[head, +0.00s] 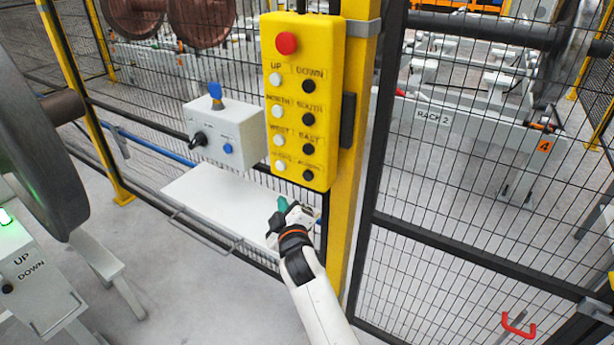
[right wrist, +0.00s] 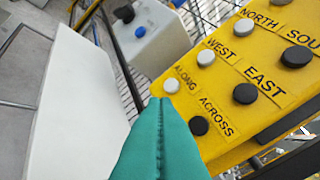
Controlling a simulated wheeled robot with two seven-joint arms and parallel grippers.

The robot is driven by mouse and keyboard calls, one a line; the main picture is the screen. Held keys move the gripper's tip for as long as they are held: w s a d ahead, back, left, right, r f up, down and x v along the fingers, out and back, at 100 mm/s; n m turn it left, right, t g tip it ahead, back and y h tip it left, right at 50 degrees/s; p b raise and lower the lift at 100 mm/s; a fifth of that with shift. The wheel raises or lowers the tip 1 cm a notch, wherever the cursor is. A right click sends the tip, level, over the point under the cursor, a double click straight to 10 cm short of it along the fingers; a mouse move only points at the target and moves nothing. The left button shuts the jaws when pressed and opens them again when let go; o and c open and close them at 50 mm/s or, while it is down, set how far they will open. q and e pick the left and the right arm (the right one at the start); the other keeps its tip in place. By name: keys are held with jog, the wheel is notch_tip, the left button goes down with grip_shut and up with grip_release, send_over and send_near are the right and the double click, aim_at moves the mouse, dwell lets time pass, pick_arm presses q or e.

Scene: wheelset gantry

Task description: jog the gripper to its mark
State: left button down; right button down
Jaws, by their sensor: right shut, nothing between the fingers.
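The yellow button pendant (head: 297,65) hangs on a yellow post in the middle of the head view. It has a red button (head: 286,43) on top and rows of white and black buttons marked UP, DOWN, NORTH, SOUTH, WEST, EAST, ALONG and ACROSS. My right gripper (head: 284,206) is shut and empty, just below the pendant's lower end. In the right wrist view its teal fingertips (right wrist: 160,102) appear close to the white ALONG button (right wrist: 171,86) and left of the black ACROSS button (right wrist: 199,125); I cannot tell contact. The gantry's gripper and its mark are not identifiable. My left gripper is not in view.
A grey box (head: 224,135) with a blue key and a black knob stands left of the pendant. A white shelf (head: 225,205) lies below it. Mesh fence (head: 460,200) closes off the right. A large wheel (head: 40,150) and an UP/DOWN box (head: 25,280) stand at left.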

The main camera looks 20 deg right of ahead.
aim_at(308, 176)
jog(key=shift+w+r, duration=0.1)
jog(key=shift+w+d, duration=0.9)
jog(key=shift+d, duration=0.25)
jog(key=shift+w+d, duration=0.85)
jog(key=shift+d, duration=0.25)
jog(key=shift+w+d, duration=0.9)
jog(key=shift+d, duration=0.25)
jog(key=shift+w+d, duration=0.25)
jog(key=shift+d, duration=0.1)
